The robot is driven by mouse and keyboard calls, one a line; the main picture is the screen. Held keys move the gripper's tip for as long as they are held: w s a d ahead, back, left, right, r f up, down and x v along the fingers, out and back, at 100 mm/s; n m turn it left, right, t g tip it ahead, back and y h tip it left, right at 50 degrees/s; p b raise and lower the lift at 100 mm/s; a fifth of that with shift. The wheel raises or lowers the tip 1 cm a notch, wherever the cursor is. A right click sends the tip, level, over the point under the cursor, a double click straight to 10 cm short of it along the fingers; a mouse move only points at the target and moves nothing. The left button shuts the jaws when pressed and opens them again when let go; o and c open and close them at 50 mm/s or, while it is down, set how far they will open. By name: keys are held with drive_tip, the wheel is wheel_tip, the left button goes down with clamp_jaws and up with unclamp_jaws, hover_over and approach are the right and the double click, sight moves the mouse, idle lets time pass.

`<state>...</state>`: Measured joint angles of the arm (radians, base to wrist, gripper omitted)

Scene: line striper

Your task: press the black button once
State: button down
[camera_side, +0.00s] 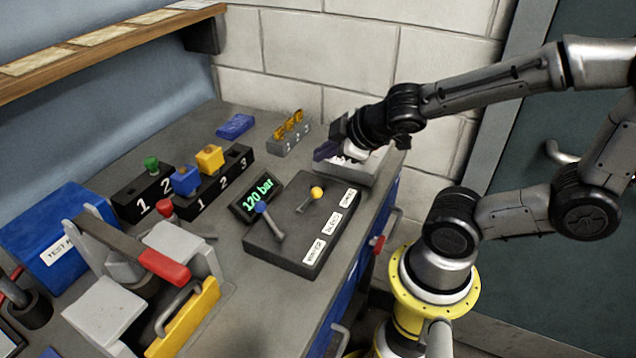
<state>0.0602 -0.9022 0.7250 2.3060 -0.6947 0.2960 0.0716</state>
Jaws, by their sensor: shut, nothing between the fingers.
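I cannot make out a black button anywhere in this view. My gripper (330,150) is shut and empty, over the grey tray at the back right of the bench. Its tips are small and dark here, and I cannot tell whether they touch anything. A black control box (290,245) with a blue-knobbed lever (270,222), a yellow-knobbed lever (312,195) and white labels lies in front of the gripper. A small display (257,196) beside it reads 120 bar in green.
The grey tray (378,172) is partly hidden by my gripper. Black numbered blocks (222,185) hold coloured pieces at the left. A grey rack (290,140) with orange pieces stands near the wall. A red-handled device (160,265) and a blue case (50,225) fill the front left. A shelf (100,45) overhangs the back left.

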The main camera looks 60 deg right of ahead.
sight(323, 186)
drive_tip(key=shift+f, duration=2.15)
drive_tip(key=shift+f, duration=0.15)
idle(0.4)
drive_tip(key=shift+f, duration=0.25)
drive_tip(key=shift+f, duration=0.5)
idle(0.9)
drive_tip(key=shift+r, duration=0.85)
drive_tip(key=shift+r, duration=2.55)
